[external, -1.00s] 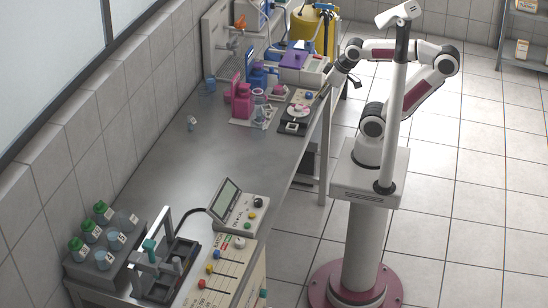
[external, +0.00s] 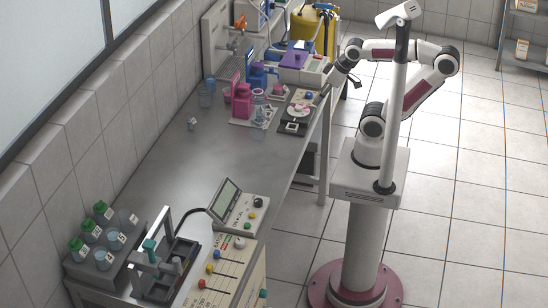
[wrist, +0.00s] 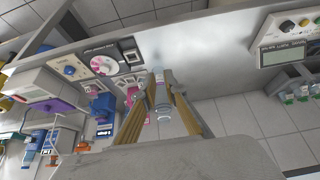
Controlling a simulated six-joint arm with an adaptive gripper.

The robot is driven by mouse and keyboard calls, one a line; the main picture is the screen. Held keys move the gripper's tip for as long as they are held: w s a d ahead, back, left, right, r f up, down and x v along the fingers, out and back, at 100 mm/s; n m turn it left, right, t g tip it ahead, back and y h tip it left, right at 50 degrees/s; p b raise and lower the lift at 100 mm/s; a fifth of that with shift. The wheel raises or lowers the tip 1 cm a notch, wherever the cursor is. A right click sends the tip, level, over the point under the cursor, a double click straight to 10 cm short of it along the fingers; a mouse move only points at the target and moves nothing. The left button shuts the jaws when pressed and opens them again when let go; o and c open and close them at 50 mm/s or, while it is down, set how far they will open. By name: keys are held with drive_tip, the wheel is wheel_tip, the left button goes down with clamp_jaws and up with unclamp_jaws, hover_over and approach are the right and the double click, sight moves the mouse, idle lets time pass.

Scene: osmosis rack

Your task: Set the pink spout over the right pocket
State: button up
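A pink unit (external: 240,101), the likeliest carrier of the pink spout, stands near the far end of the bench on a pale plate. It also shows in the wrist view (wrist: 131,94). The spout itself is too small to make out, and I cannot tell which pocket is the right one. My gripper (external: 324,93) is at the bench's right edge, right of the pink unit and apart from it. In the wrist view its two tan fingers (wrist: 160,76) stand apart. A clear tube (wrist: 162,101) shows between them; it seems to stand beyond them rather than be held.
A clear vessel (external: 258,131) stands before the pink unit. A dark panel with a white disc (external: 299,111) lies between it and my gripper. Behind are a blue unit (external: 257,75) and a purple-topped machine (external: 296,60). The middle of the bench (external: 200,165) is mostly clear.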

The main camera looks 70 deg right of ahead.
drive_tip(key=shift+w+d+f+g, duration=0.1)
drive_tip(key=shift+w+f+g, duration=0.3)
drive_tip(key=shift+f, duration=0.25)
clamp_jaws()
drive_tip(key=w+d+m+h, duration=0.1)
drive_tip(key=w+d+m, duration=0.3)
drive_tip(key=w, duration=0.6)
drive_tip(key=w+d+m+g+h, duration=0.1)
drive_tip(key=w+d+m, duration=0.3)
drive_tip(key=w, duration=0.6)
drive_tip(key=shift+w+r+m+g+h, duration=0.3)
drive_tip(key=shift+w+r+m+h, duration=0.15)
drive_tip(key=shift+h, duration=0.15)
drive_tip(key=shift+s+d, duration=0.1)
drive_tip(key=shift+f, duration=0.1)
